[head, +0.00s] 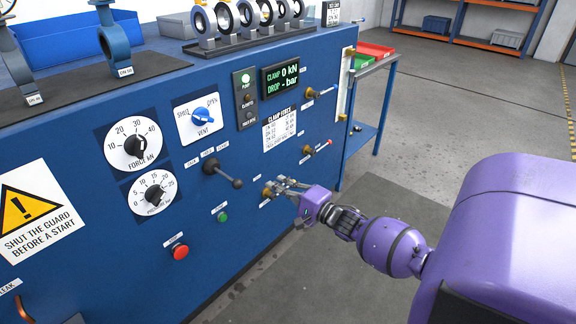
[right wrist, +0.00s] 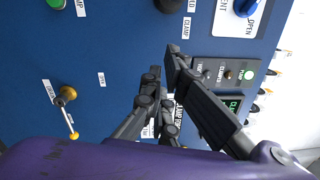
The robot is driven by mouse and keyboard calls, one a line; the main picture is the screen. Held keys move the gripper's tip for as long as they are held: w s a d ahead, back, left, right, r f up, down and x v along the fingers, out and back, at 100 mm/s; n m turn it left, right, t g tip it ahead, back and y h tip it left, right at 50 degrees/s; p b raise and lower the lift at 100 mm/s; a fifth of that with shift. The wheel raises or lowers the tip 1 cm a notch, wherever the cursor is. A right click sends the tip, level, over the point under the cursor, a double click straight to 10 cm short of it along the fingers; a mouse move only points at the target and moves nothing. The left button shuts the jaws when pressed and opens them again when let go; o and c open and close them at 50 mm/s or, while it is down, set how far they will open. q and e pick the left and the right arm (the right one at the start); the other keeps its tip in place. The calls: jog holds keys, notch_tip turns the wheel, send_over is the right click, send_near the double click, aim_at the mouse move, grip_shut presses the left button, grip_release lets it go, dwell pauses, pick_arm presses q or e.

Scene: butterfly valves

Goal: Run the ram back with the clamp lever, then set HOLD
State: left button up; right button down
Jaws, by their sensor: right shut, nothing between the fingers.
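The clamp lever (head: 222,174) is a black lever on the blue panel, its rod slanting down and right to a dark ball knob. A row of small labels sits above it; their words are too small to read in the head view. In the right wrist view a black part (right wrist: 168,4) shows at the top edge beside labels reading HOLD and CLAMP. My right gripper (head: 280,187) is shut and empty, in front of the panel to the right of the lever knob and apart from it. It shows in the right wrist view (right wrist: 163,65). My left gripper is not in view.
A display (head: 280,78) reads CLAMP 0 kN and DROP - bar. A brass fitting (right wrist: 66,96) with a small handle is close to the right gripper. A red button (head: 180,251), green button (head: 222,217), dials and a blue vent knob (head: 204,115) surround the lever.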

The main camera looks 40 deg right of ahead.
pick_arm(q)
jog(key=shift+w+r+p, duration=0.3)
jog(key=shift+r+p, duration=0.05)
pick_arm(e)
jog(key=w+a, duration=0.4)
jog(key=shift+w+a+r, duration=0.15)
jog(key=shift+r, duration=0.3)
